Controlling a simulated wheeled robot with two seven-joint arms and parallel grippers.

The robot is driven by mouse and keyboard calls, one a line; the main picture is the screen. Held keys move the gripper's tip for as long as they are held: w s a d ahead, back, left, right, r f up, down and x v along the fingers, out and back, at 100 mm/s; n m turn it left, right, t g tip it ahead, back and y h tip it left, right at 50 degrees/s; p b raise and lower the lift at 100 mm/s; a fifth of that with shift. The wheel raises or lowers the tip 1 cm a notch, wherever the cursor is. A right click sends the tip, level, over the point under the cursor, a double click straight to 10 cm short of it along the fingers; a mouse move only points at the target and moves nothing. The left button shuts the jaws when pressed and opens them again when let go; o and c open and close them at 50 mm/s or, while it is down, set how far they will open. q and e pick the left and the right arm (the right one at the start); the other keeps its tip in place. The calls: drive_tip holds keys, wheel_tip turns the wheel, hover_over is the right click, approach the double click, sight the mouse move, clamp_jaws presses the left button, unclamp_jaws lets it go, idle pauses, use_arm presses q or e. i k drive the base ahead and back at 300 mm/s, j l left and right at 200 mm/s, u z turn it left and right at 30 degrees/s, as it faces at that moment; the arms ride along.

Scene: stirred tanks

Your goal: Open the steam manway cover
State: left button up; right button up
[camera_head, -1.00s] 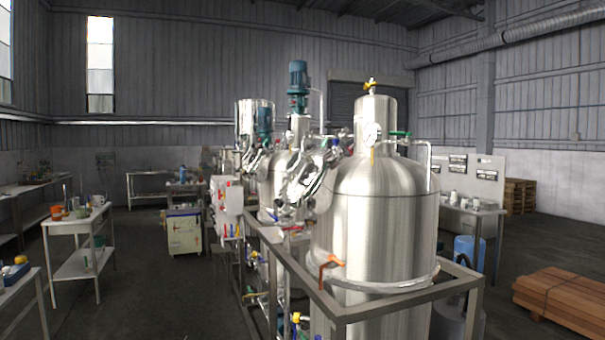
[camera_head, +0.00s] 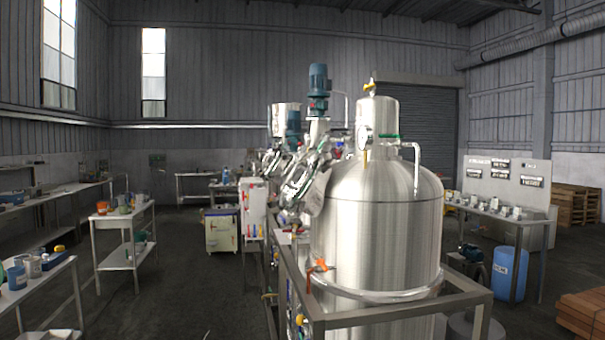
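A large stainless steel tank (camera_head: 378,225) with a domed top stands upright right of centre in the head view. A narrow neck (camera_head: 377,112) with a gauge and a yellow fitting rises from its dome. Behind it to the left are more steel vessels, with shiny metal fittings (camera_head: 300,185) on their sides. Which of these parts is the steam manway cover, I cannot tell. A blue motor (camera_head: 318,80) tops a rear vessel. Neither of my grippers is in view.
A grey metal frame (camera_head: 400,315) surrounds the near tank, with an orange handle (camera_head: 320,267) at its left. A blue drum (camera_head: 509,272) and a bench stand right. A white table (camera_head: 122,255) and a cabinet (camera_head: 221,230) stand left. The floor between is clear.

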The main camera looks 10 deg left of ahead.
sight(297, 172)
drive_tip(key=i+l+u, duration=0.1)
drive_tip(key=i+l, duration=0.2)
drive_tip(key=i+l+u, duration=0.1)
drive_tip(key=i+l, duration=0.2)
drive_tip(key=l, duration=0.2)
drive_tip(key=i+l+u, duration=0.1)
drive_tip(key=i, duration=0.3)
drive_tip(key=i+l+u, duration=0.1)
drive_tip(key=i+l, duration=0.15)
drive_tip(key=i, duration=0.5)
